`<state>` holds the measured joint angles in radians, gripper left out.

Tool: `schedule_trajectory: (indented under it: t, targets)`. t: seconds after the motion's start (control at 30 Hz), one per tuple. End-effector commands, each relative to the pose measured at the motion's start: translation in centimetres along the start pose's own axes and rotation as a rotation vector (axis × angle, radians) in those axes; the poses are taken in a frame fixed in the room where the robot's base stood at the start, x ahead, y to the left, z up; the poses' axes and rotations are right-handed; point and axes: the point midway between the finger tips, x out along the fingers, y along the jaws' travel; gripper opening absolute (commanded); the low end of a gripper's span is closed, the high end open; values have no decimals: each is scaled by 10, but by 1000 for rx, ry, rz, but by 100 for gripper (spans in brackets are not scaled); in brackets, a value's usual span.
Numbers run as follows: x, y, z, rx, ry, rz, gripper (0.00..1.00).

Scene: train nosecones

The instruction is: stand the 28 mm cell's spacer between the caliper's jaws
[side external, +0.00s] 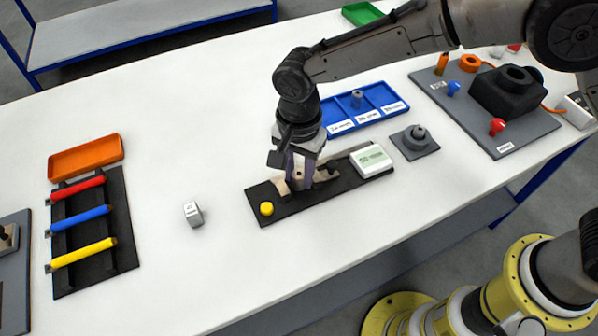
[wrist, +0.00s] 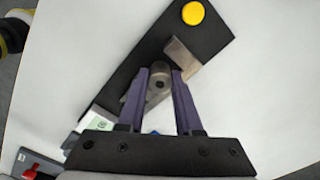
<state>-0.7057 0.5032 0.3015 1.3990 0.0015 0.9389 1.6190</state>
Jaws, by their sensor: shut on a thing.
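The caliper is a black board (side external: 238,205) with beige jaws (side external: 283,187), a yellow button (side external: 267,208) at its left end and a white display (side external: 371,160) at its right. My gripper (side external: 300,182) points down over the board at the jaws. In the wrist view my gripper (wrist: 160,75) is shut on a grey round spacer (wrist: 158,83) with a hole in its end. One metal jaw (wrist: 181,55) shows close beside the spacer on the button side. Whether the spacer touches the board or jaws cannot be told. My fingers mostly hide it in the side view.
Behind the caliper is a blue tray (side external: 341,106) with labelled compartments and a grey piece (side external: 356,97) in the middle one. A grey plate with a knob (side external: 415,138) stands right of the display. A small grey labelled block (side external: 193,213) lies left, with clear table around it.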

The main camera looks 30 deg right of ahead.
Motion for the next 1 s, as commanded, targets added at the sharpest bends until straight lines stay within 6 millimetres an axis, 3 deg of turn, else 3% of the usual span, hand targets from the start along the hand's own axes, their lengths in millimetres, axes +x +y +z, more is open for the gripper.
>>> schedule_trajectory:
  t: [0.43,0.47,0.5,0.83,1.0]
  targets:
    - [10,0,0,0,0,-1,0]
    - [9,0,0,0,0,-1,39]
    - [9,0,0,0,0,-1,46]
    - [7,0,0,0,0,-2,46]
    - [-11,-1,0,0,0,-5,46]
